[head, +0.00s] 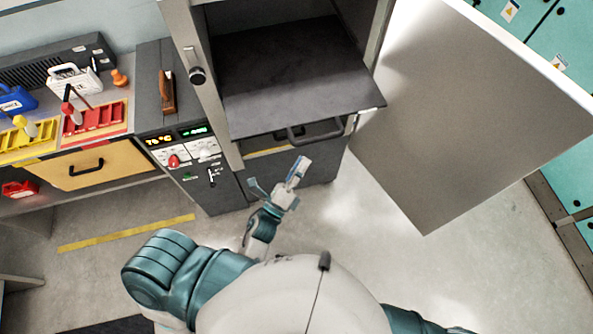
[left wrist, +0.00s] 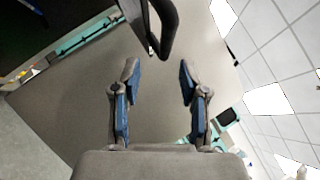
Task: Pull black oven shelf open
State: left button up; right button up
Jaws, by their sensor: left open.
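The black oven shelf (head: 290,75) lies flat in the open oven, its front edge out past the frame. Its dark handle (head: 315,132) is on the front edge. In the left wrist view the handle (left wrist: 166,28) is a black bar just beyond the fingertips, at the top of the picture. My left gripper (head: 278,176) is open and empty, in front of and below the handle in the head view. In the left wrist view its two blue-grey fingers (left wrist: 158,70) are apart, with nothing between them. My right gripper is not in view.
The grey oven door (head: 470,110) stands wide open on the right. A control panel (head: 185,150) with lit displays is left of the oven. A workbench drawer (head: 85,165) and coloured trays are further left. The floor (head: 350,215) in front is clear.

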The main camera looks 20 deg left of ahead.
pick_arm(q)
jog(key=v, duration=0.3)
dwell(0.5)
notch_tip(320, 180, down, 24)
jog(key=w+n+g+y, duration=0.1)
jog(key=n+g+y, duration=0.1)
jog(key=n+g, duration=0.45)
jog(key=s+a+f+n+g+y+b, duration=0.15)
jog(key=s+f+n, duration=0.25)
jog(key=f, duration=0.6)
jog(key=s+f+n+g, duration=0.3)
jog(key=f+n, duration=0.1)
jog(key=f, duration=0.5)
jog(key=s+a+f+n+g+y, duration=0.1)
jog(key=s+a+f+n+g, duration=0.3)
jog(key=s+f, duration=0.6)
jog(key=s+a+f+n+g+y, duration=0.1)
jog(key=s+a+f+n+g, duration=0.4)
jog(key=s+f, duration=0.5)
jog(key=s+a+b, duration=0.1)
jog(key=s, duration=0.5)
jog(key=shift+a+g+y, duration=0.15)
jog(key=shift+g+y, duration=0.2)
jog(key=shift+g, duration=0.05)
